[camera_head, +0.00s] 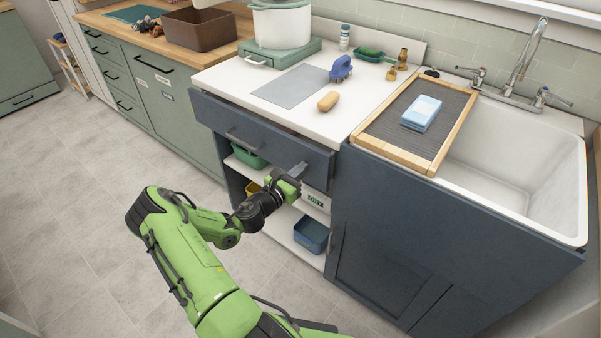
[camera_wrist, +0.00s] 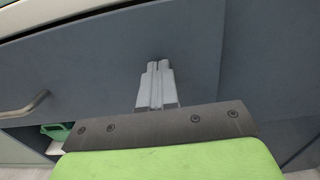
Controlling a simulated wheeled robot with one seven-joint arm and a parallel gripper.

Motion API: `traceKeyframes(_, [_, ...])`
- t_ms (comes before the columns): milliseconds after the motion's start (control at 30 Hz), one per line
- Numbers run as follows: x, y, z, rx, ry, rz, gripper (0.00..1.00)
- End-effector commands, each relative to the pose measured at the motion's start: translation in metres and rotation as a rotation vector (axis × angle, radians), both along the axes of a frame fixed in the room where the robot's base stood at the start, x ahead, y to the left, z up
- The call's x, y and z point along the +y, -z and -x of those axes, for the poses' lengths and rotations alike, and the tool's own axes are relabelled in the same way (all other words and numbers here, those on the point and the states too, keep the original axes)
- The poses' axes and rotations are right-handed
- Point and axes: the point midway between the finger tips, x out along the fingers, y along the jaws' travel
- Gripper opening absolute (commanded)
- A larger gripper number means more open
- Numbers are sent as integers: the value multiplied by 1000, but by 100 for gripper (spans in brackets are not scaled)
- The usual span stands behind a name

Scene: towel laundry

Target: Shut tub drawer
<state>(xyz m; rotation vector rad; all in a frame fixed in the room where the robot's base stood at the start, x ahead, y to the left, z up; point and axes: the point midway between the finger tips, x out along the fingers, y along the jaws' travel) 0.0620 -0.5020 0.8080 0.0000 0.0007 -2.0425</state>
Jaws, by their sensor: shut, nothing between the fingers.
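The dark blue tub drawer (camera_head: 265,139) is under the white counter, left of the sink. Its front stands out a little from the cabinet, with a narrow dark gap along its top edge. It has a bar handle near its middle, which also shows at the left of the wrist view. My gripper (camera_head: 302,167) is shut and empty, its tips at the right part of the drawer front, right of the handle. In the wrist view, the shut fingers (camera_wrist: 158,66) point at the flat drawer front (camera_wrist: 105,60). Whether they touch it I cannot tell.
Open shelves below the drawer hold a green bin (camera_head: 249,156) and a blue bin (camera_head: 311,235). The counter (camera_head: 232,75) above carries a sponge (camera_head: 328,101) and a blue brush (camera_head: 341,68). The sink (camera_head: 520,185) is at the right. The tiled floor (camera_head: 75,200) at left is clear.

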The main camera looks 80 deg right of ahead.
Motion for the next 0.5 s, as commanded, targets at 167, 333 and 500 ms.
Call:
traceKeyframes(167, [-1, -1, 0, 0, 0, 0, 0])
traceKeyframes(333, [-4, -1, 2, 0, 1, 1, 0])
traceKeyframes(500, [-29, -2, 15, -3, 4, 3, 0])
